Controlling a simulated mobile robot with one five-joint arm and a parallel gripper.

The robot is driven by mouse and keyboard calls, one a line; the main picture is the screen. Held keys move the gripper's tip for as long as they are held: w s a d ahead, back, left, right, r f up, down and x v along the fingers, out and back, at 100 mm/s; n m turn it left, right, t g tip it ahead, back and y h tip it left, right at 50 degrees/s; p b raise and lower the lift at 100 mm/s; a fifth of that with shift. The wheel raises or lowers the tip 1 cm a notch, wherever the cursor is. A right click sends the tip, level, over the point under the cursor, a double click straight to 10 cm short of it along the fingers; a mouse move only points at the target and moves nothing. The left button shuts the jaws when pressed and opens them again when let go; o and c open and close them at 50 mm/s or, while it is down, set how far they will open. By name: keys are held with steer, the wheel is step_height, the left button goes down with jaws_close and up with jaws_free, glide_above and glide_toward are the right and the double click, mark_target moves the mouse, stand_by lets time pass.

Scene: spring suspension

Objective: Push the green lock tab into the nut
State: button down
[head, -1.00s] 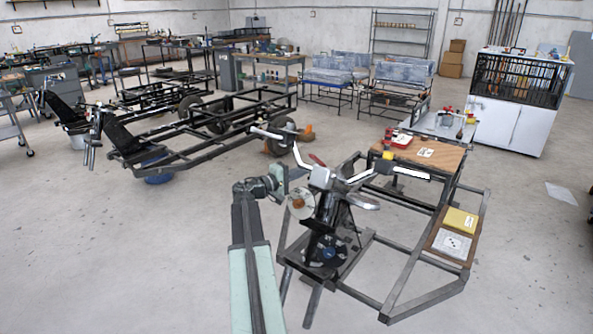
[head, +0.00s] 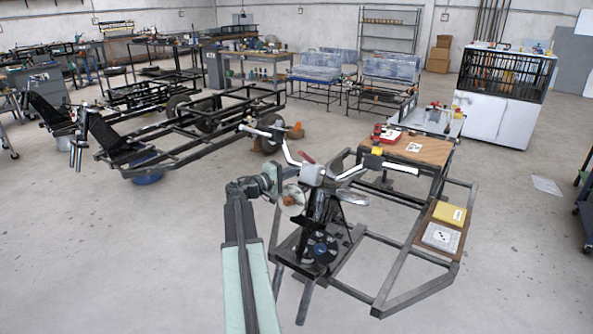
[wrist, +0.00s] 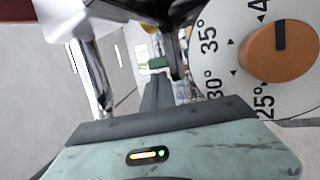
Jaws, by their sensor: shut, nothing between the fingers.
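In the wrist view, a small green piece (wrist: 157,63), likely the lock tab, shows just beyond the dark fingertips of my gripper (wrist: 158,80). The fingers are shut and empty. They point toward the green piece, but I cannot tell whether they touch it. The nut cannot be made out. In the head view, my gripper is hidden or too small to tell at the end of my arm, beside the black upright assembly (head: 318,215) on the frame. The green piece cannot be picked out there.
A white angle dial (wrist: 221,45) with an orange knob (wrist: 280,50) stands close on the right in the wrist view. A chrome tube (wrist: 91,65) is on the left. Open floor (head: 120,240) lies left.

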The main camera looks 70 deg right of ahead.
steer(key=w+a, duration=0.7)
steer(key=w, duration=0.1)
steer(key=shift+w+a, duration=0.2)
steer(key=shift+a, duration=0.15)
steer(key=shift+w, duration=0.1)
